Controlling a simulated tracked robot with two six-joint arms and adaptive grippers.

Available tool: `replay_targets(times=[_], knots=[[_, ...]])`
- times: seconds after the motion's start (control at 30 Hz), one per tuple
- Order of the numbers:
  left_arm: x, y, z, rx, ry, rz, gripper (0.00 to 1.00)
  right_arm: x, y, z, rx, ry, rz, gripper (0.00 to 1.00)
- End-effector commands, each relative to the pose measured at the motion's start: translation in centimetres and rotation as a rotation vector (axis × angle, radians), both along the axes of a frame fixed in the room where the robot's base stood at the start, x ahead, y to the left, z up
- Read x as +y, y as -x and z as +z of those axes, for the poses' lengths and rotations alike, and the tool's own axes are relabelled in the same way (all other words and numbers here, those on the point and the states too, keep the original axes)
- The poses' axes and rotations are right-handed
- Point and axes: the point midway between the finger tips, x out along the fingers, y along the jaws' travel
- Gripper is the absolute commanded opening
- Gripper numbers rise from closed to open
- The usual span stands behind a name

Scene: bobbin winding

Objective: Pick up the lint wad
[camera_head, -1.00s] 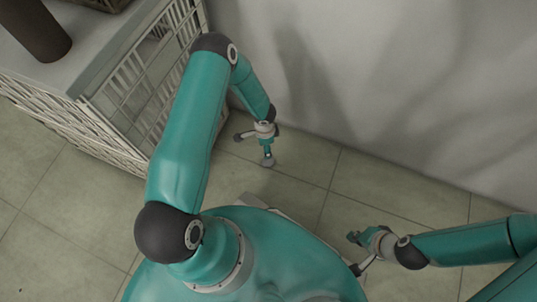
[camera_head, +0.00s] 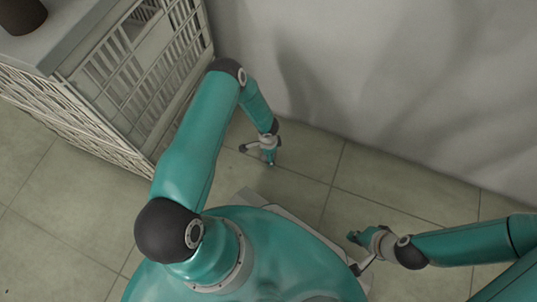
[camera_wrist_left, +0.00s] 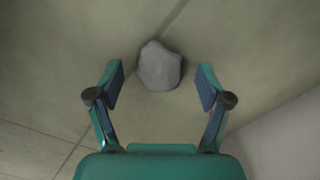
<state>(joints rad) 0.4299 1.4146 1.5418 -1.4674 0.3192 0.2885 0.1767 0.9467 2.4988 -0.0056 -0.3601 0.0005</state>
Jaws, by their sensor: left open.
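The lint wad (camera_wrist_left: 160,66) is a small, rounded grey lump on the tiled floor, seen in the left wrist view. My left gripper (camera_wrist_left: 160,76) is open, with one finger to each side of the wad's near part and gaps on both sides. The fingers do not touch it. In the head view my left gripper (camera_head: 262,152) points down at the floor near the wall, and the wad is not clearly visible there. My right gripper (camera_head: 354,252) is at the lower right, its fingers spread and nothing seen between them.
A pale slatted cabinet (camera_head: 130,75) stands at the upper left with a dark brown cylinder (camera_head: 22,14) on top. A grey wall (camera_head: 390,80) runs along the back. The tiled floor (camera_head: 385,195) between the grippers is clear.

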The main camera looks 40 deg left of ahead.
Motion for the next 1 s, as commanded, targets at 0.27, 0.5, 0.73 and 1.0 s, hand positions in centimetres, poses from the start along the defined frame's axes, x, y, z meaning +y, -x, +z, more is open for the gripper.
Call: replay_targets(times=[0.27,0.5,0.73,1.0], knots=[[0.01,0.02,-0.36,0.000,0.000,0.000,0.77,0.00,-0.01,-0.16,0.000,0.000,0.000,0.00],[0.04,0.03,-0.35,0.000,0.000,0.000,0.37,0.00,-0.01,-0.16,0.000,0.000,0.000,0.00],[0.05,0.05,-0.36,0.000,0.000,0.001,0.35,0.00,-0.01,-0.17,0.000,0.000,0.000,0.00],[0.08,0.01,0.29,-0.001,0.001,0.001,0.35,0.00,-0.01,0.19,0.000,0.000,0.000,0.00]])
